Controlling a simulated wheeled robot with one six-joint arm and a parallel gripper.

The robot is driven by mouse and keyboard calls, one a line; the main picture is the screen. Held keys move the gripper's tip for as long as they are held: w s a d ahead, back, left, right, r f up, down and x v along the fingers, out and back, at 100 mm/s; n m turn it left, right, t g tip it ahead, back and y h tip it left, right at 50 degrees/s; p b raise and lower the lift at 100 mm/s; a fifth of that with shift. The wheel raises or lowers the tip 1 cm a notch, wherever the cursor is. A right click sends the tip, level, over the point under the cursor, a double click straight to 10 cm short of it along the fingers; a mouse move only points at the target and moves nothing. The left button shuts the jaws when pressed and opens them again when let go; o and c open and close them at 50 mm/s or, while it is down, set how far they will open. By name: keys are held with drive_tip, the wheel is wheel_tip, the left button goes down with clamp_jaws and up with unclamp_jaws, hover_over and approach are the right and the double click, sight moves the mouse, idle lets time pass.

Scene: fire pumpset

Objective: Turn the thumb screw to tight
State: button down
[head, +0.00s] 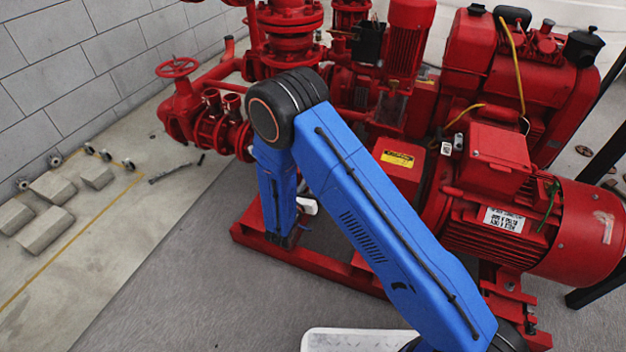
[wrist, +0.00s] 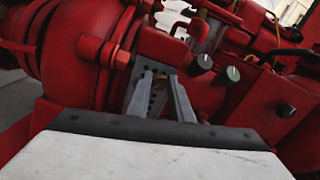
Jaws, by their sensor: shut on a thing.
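My gripper (wrist: 157,97) shows in the wrist view, its two grey fingers reaching up to the red pump equipment. In the head view my blue arm hides the gripper and the thumb screw.
A red flanged casing (wrist: 75,50) stands left of the fingers. Two knobs, one black-and-white (wrist: 204,62) and one greenish (wrist: 233,74), sit close on the right, with a dark knob (wrist: 285,110) farther right. A red motor (head: 540,225) is at right; grey floor (head: 190,290) is clear.

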drive_tip(key=m, duration=2.9)
drive_tip(key=shift+s+d+f, duration=0.1)
drive_tip(key=shift+d+f, duration=0.05)
drive_tip(key=shift+f, duration=0.1)
drive_tip(key=shift+m, duration=0.3)
drive_tip(key=c, duration=1.8)
unclamp_jaws()
drive_tip(key=shift+c, duration=0.2)
drive_tip(key=v, duration=1.7)
drive_tip(key=shift+s, duration=0.2)
